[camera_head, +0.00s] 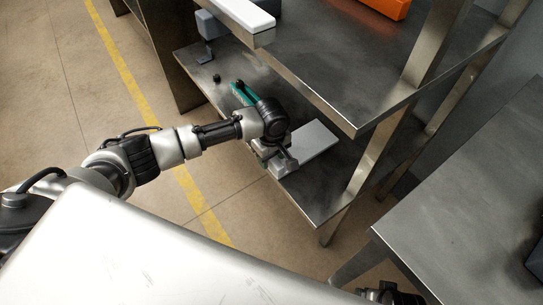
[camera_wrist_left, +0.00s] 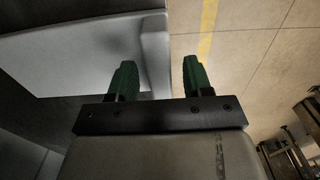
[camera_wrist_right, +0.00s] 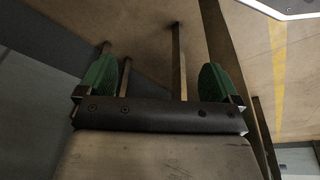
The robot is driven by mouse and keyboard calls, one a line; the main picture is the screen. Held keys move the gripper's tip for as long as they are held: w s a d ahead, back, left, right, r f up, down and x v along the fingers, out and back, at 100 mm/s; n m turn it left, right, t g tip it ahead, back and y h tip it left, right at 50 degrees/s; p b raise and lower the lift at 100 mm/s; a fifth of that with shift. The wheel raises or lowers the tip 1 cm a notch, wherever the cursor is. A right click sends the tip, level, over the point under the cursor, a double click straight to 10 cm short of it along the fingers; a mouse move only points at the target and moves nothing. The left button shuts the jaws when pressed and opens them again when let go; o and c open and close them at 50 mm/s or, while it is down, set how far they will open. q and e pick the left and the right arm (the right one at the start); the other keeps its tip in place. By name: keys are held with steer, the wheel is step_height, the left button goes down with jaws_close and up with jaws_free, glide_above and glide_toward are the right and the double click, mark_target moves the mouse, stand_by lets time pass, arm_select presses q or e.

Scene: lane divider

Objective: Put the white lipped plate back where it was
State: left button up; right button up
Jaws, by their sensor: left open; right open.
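A light grey-white plate (camera_head: 312,146) lies flat on the lower shelf of the metal bench. In the left wrist view the plate (camera_wrist_left: 70,55) fills the upper left, with a raised lip along its right edge. My left gripper (camera_head: 279,163) is open at the plate's near left end and hides part of it. In the left wrist view, its green fingers (camera_wrist_left: 158,78) are on either side of the lipped edge; I cannot tell whether they touch it. My right gripper (camera_wrist_right: 158,82) is open and empty, with floor and thin legs beyond it.
A white-topped item (camera_head: 245,12) and an orange box (camera_head: 386,6) are on the upper bench top (camera_head: 345,70). A green item (camera_head: 238,93) and a small dark knob (camera_head: 216,78) are on the lower shelf (camera_head: 190,65). Bench posts stand right of the plate; another metal table (camera_head: 470,190) is at right.

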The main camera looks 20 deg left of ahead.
arm_select(q)
step_height(320, 180, up, 7)
steer(key=shift+f+p, duration=0.1)
steer(key=shift+p, duration=0.95)
steer(key=shift+d+r, duration=0.1)
steer(key=shift+r, duration=0.2)
steer(key=s+d+f+m+t+h, duration=0.35)
steer(key=s+d+m, duration=0.3)
steer(key=d, duration=0.25)
steer(key=s+a+f+m+y, duration=0.1)
steer(key=s+a+f+m, duration=0.1)
steer(key=s+a+f, duration=0.2)
steer(key=s+a+f+m+y, duration=0.1)
steer(key=s+a+f, duration=0.3)
steer(key=s+f, duration=0.5)
steer(key=s+a+f+m+g+y, duration=0.1)
steer(key=s+a+f+m, duration=0.3)
steer(key=f, duration=0.5)
steer(key=s, duration=0.2)
steer(key=shift+s, duration=0.35)
arm_select(e)
step_height(320, 180, down, 7)
steer(key=s, duration=0.2)
steer(key=shift+s+d, duration=0.2)
steer(key=shift+s, duration=0.05)
arm_select(q)
steer(key=shift+a, duration=0.1)
arm_select(e)
steer(key=shift+g, duration=0.3)
